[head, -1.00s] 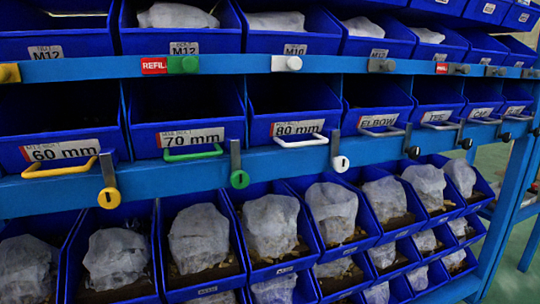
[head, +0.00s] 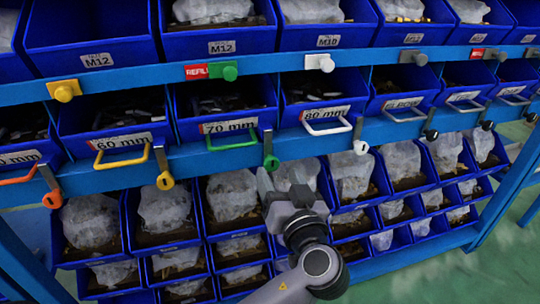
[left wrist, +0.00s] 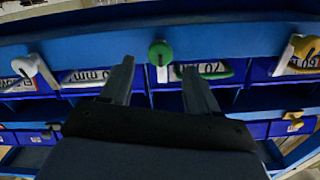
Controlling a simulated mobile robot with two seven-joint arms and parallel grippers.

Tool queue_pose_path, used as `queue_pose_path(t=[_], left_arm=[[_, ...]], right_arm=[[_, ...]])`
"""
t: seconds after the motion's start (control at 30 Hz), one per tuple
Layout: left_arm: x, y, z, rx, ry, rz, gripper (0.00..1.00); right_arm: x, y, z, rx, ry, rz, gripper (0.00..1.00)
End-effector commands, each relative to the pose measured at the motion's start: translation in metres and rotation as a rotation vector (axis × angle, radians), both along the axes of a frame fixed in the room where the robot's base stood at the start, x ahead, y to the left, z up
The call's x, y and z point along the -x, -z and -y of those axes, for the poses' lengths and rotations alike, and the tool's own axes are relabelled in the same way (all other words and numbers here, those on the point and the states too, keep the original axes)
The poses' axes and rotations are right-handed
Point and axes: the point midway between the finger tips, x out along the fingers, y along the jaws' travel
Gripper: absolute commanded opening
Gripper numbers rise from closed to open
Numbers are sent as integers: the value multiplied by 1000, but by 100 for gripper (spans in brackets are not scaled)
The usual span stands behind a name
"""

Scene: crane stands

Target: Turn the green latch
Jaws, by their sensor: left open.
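The green latch (head: 271,162) is a round green knob on the blue rail with a short grey bar standing upright from it, at the right edge of the 70 mm bin (head: 185,131). My left gripper (head: 280,181) is open and empty, just below and right of the latch in the head view. In the left wrist view, which looks upside down, the green knob (left wrist: 160,52) shows between and beyond the two open fingers (left wrist: 158,68). No touch is visible. My right gripper is in no view.
Similar latches flank it: yellow (head: 165,180) at left and white (head: 361,147) at right. The bin's green handle (head: 232,143) is close at left. A green knob (head: 230,73) sits on the upper rail. Bins with wrapped parts fill the lower rows.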

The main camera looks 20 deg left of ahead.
Motion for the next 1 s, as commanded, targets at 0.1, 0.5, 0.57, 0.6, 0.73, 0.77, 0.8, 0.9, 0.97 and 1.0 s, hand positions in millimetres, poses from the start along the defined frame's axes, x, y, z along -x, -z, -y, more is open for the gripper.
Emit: queue_pose_path(t=[0.1, 0.5, 0.57, 0.6, 0.73, 0.77, 0.8, 0.9, 0.97, 1.0], left_arm=[[-17, -1, -12, -4, -2, 1, 60], [-48, 1, -33, 0, 2, -3, 60], [-48, 1, -33, 1, 2, -3, 60], [-48, 1, -33, 1, 2, -3, 60], [-48, 1, -33, 1, 2, -3, 54], [-48, 1, -33, 1, 2, -3, 44], [-48, 1, -33, 1, 2, -3, 31], [-48, 1, -33, 0, 2, -3, 4], [-48, 1, -33, 0, 3, -2, 4], [-48, 1, -33, 0, 3, -2, 4]], right_arm=[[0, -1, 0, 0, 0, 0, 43], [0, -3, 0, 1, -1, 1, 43], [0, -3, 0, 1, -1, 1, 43], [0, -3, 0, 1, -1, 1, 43], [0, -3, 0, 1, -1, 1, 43], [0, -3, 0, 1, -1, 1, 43], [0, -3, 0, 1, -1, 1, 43], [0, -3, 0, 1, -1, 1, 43], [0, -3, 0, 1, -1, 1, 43], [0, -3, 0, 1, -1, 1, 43]])
